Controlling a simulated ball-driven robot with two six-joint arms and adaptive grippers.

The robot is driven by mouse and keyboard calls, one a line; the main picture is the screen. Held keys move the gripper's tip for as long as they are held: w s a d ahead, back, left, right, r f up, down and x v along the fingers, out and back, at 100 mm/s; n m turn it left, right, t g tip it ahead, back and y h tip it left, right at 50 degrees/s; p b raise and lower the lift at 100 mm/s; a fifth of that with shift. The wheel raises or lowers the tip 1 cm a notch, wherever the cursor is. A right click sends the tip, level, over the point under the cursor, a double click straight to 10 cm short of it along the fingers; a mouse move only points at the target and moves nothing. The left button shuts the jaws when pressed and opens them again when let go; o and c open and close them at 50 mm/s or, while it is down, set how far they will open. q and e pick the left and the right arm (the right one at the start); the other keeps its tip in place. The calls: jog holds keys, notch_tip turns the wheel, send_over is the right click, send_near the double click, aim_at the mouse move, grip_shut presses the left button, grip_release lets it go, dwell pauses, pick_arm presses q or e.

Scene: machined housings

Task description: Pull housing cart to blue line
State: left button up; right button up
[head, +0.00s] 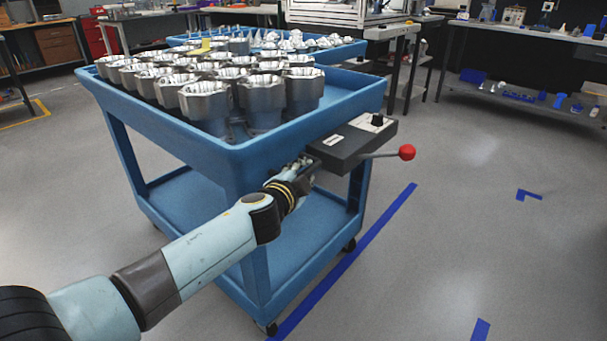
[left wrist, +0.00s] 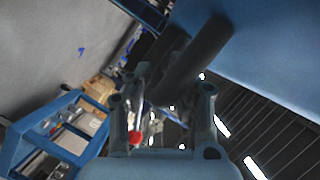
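The blue housing cart (head: 225,165) has two shelves, with several shiny machined housings (head: 262,95) on its top one. A long blue line (head: 350,255) runs along the floor close by the cart's near right side; the nearest caster is close to it. A black box (head: 350,146) with a red-knobbed lever is at the cart's near right edge. My left gripper (head: 303,168) is at that edge, just left of the box. In the left wrist view, a dark bar (left wrist: 195,55) passes by the left fingers; whether they grip it is unclear. My right gripper is not in view.
Another blue cart (head: 325,52) with metal parts stands behind. Benches line the back, including one at right (head: 540,30). Short blue floor marks (head: 528,194) lie to the right.

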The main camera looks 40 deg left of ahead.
pick_arm(q)
grip_shut()
jog(key=a, duration=0.2)
jog(key=shift+w+a+b, duration=0.15)
jog(key=shift+a+b, duration=0.15)
jog(key=shift+a, duration=0.05)
jog(key=shift+o, duration=0.7)
grip_release()
jog(key=o, duration=0.4)
jog(key=shift+d+r, duration=0.1)
jog(key=shift+d, duration=0.2)
